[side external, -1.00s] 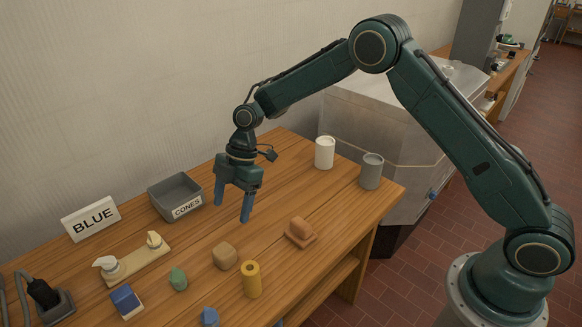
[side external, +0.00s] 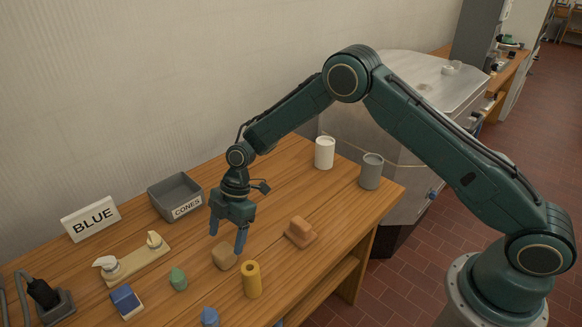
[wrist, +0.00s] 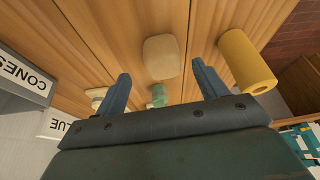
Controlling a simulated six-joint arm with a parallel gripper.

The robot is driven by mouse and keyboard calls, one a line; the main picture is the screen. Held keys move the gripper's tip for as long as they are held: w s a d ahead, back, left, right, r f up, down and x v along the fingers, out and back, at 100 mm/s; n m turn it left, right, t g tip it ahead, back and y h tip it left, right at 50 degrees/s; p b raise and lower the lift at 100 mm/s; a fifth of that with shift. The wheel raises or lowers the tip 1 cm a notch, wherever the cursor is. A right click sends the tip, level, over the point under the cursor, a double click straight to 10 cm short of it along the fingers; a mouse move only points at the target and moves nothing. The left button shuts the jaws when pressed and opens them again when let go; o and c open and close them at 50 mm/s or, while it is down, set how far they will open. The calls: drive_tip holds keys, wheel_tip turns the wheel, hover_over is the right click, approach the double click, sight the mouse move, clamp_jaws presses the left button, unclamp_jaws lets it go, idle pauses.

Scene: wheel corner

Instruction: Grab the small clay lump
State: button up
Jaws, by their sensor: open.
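A small tan, rounded, block-like clay lump (side external: 225,258) sits on the wooden table. It also shows in the wrist view (wrist: 160,56), ahead of the gap between the fingertips. My gripper (side external: 227,243) is open and points down, with its blue fingers close above and around the lump in the side view. In the wrist view my gripper (wrist: 161,70) has nothing between its fingers. I cannot tell the exact height left between the fingertips and the lump. A second, orange-brown lump (side external: 299,229) rests on a small base to the right.
A yellow hollow cylinder (side external: 251,280) stands close in front of the tan lump. A green piece (side external: 178,279), a blue block (side external: 125,301) and a blue piece (side external: 209,317) are nearby. The grey CONES bin (side external: 168,199) is behind; white (side external: 324,153) and grey (side external: 371,171) canisters stand at the far right.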

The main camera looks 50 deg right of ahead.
sight(227, 261)
drive_tip(key=shift+x, duration=2.6)
drive_tip(key=shift+s, duration=0.15)
drive_tip(key=c, duration=1.2)
